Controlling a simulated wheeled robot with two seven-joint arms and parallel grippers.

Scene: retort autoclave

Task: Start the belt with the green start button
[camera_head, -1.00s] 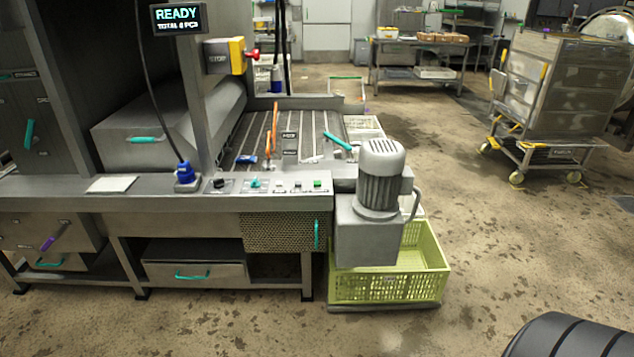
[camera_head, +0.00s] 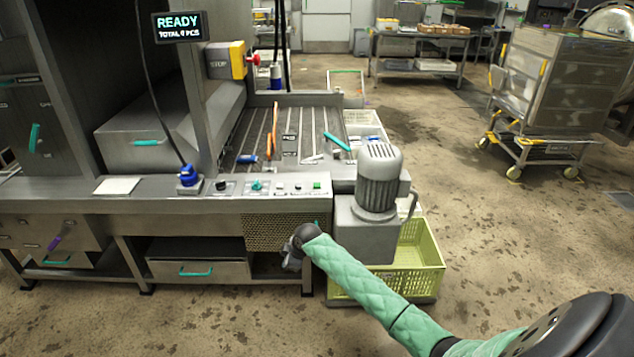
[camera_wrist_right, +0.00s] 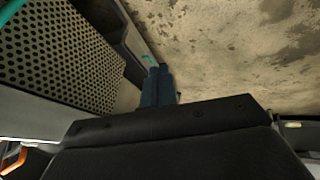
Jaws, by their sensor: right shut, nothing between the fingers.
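The green start button (camera_head: 317,185) is a small green square at the right end of the control strip on the machine's front ledge. The belt (camera_head: 300,135) is a flat bed with slats behind that strip. A display (camera_head: 179,26) above reads READY and TOTAL 0 PCS. My right gripper (camera_head: 291,258) hangs in front of the perforated panel, below the ledge and lower left of the green button, apart from it. In the right wrist view its fingers (camera_wrist_right: 158,86) are together with nothing between them. My left gripper is not in view.
A grey motor (camera_head: 378,180) stands right of the control strip, above a yellow-green crate (camera_head: 428,262). A yellow stop box with a red button (camera_head: 253,60) is mounted on the post. A blue-capped item (camera_head: 188,175) sits on the ledge. A cart (camera_head: 560,90) stands on open floor at right.

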